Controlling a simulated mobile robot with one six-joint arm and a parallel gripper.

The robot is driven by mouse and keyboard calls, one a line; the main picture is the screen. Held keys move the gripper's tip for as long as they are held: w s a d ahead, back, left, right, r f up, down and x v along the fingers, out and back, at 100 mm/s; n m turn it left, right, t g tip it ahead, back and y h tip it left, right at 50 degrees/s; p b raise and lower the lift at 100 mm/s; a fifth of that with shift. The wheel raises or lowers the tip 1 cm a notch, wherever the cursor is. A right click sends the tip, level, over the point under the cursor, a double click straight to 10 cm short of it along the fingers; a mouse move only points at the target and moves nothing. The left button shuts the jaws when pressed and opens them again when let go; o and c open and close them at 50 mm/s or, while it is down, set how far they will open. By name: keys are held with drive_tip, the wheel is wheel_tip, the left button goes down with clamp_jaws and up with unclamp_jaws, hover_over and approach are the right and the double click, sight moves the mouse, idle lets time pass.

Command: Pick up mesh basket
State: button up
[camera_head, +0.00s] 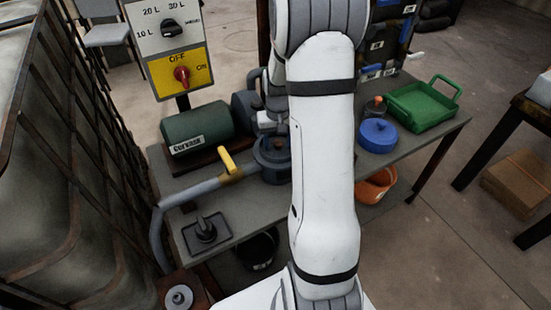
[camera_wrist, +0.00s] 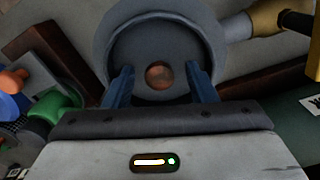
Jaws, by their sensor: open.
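I cannot make out a mesh basket for certain in either view. In the wrist view, my gripper (camera_wrist: 161,88) is open, with its two blue-grey fingers apart. Between and beyond the fingers is a round grey housing (camera_wrist: 115,40) with a dark inside and a copper-coloured round piece (camera_wrist: 159,75) at its centre. Nothing is visibly held between the fingers, and I cannot tell whether they touch the housing. In the head view, a dark round housing (camera_head: 272,165) stands on the bench, partly behind my arm, which largely hides my gripper.
The bench (camera_head: 258,208) carries a green motor (camera_head: 198,128), a pipe with a yellow-handled valve (camera_head: 230,163), a blue lid (camera_head: 378,135) and a green tray (camera_head: 424,104). An orange bowl (camera_head: 376,186) and a black bucket (camera_head: 258,249) are below. A caged tank stands left.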

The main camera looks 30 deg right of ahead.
drive_tip(key=shift+f, duration=0.55)
clamp_jaws()
